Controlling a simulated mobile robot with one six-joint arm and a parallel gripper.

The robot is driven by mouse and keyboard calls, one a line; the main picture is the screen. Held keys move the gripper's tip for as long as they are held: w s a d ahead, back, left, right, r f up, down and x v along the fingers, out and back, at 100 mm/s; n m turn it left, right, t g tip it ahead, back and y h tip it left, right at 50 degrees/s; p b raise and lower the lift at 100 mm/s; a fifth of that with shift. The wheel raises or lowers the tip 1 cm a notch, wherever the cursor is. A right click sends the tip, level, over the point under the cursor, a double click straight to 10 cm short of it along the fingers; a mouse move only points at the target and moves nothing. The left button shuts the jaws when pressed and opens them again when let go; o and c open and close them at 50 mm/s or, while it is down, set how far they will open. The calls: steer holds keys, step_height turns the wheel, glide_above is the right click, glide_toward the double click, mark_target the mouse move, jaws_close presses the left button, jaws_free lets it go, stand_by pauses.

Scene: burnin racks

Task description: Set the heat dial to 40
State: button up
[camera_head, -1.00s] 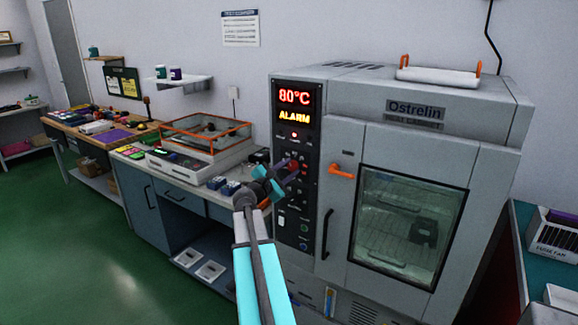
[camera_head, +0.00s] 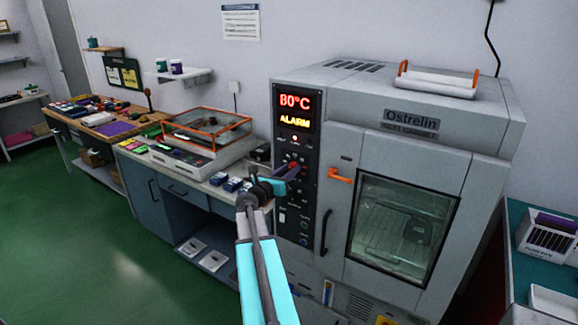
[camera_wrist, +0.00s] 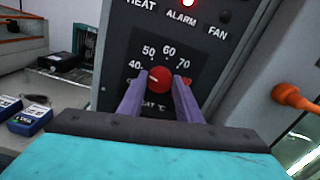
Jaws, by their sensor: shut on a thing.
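The red heat dial (camera_wrist: 158,81) sits on a dark scale plate marked 40, 50, 60 and 70. Its pale pointer line faces left, toward the low end near the 40; the exact reading is hard to tell. My gripper (camera_wrist: 160,92) has its two purple fingers shut on the dial, one on each side. The left finger covers part of the scale below the 40. In the head view my gripper (camera_head: 290,172) reaches the oven's control panel (camera_head: 284,222) and mostly hides the dial. The panel's display (camera_head: 294,110) reads 80°C with ALARM below it.
The grey oven (camera_head: 455,165) has an orange latch (camera_head: 339,175) and a dark door handle (camera_head: 326,232) right of the panel. A bench with blue boxes (camera_head: 219,179) and an orange-edged clear case (camera_head: 208,125) stands left. A red alarm lamp (camera_wrist: 188,2) is lit above the dial.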

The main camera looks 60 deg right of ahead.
steer(key=shift+n+p, duration=0.55)
steer(key=shift+n, duration=0.25)
steer(key=shift+f, duration=0.15)
steer(key=o, duration=1)
steer(key=shift+o, duration=0.2)
steer(key=shift+a, duration=0.1)
steer(key=a+b, duration=0.4)
steer(key=a, duration=0.9)
steer(key=shift+a, duration=0.35)
